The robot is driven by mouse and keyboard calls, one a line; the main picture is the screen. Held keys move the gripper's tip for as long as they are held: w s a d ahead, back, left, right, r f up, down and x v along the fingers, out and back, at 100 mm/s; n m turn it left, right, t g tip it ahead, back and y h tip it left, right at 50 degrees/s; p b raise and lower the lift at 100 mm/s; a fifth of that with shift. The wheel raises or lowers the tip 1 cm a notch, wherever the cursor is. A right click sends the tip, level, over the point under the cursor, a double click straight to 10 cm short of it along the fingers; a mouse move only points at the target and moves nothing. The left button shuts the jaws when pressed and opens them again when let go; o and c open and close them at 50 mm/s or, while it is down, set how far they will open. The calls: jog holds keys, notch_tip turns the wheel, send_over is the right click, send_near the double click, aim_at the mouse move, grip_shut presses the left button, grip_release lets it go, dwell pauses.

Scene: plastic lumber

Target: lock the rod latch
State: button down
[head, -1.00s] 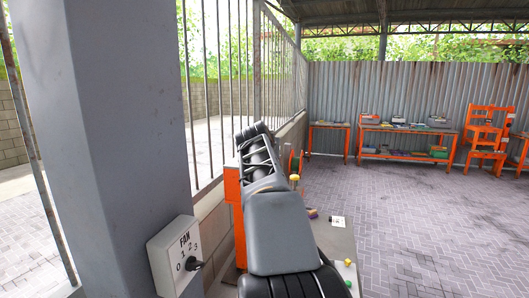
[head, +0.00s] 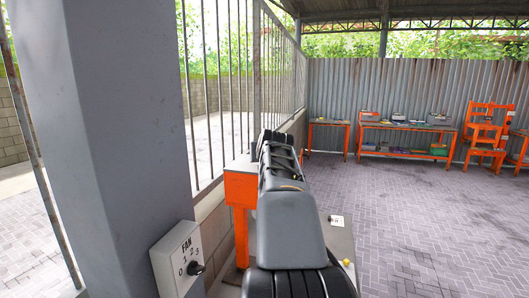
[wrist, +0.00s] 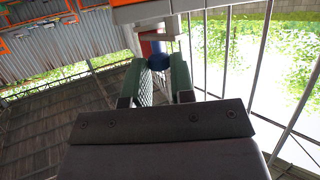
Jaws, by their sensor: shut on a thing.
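In the wrist view, my gripper (wrist: 158,75) has two green-grey fingers set around a blue rounded knob (wrist: 159,61). It is shut on this knob. A red part (wrist: 146,48) and a pale part (wrist: 171,27) show right beside the knob, below a light block (wrist: 150,11) at the top of the picture. I cannot make out the rod latch's bolt or its position. In the head view my own arm hides the gripper and whatever it holds.
In the head view an orange stand (head: 241,188) is close left of my arm, beside a barred fence. A grey pillar (head: 120,130) with a fan switch (head: 180,260) stands at left. A bench top (head: 338,240) lies right of my arm. Paved floor is clear further right.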

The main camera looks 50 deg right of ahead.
jog(key=n+y+b, duration=0.1)
jog(key=n+t+y+b, duration=0.1)
jog(key=b, duration=0.1)
jog(key=shift+w+d+f+t, duration=0.15)
jog(key=shift+d+f+t, duration=0.05)
jog(key=shift+f+t, duration=0.1)
jog(key=shift+w+r+n+t+y+b, duration=0.1)
jog(key=shift+n+t+y+b, duration=0.05)
jog(key=shift+n+y+b, duration=0.35)
jog(key=shift+r+n+t+y+b, duration=0.15)
jog(key=shift+n+y+b, duration=0.15)
jog(key=shift+n+y, duration=0.25)
jog(key=shift+y, duration=0.25)
jog(key=c, duration=1)
grip_release()
jog(key=b+v, duration=0.2)
jog(key=v, duration=1.1)
jog(key=shift+s+r, duration=0.15)
jog(key=shift+s, duration=0.25)
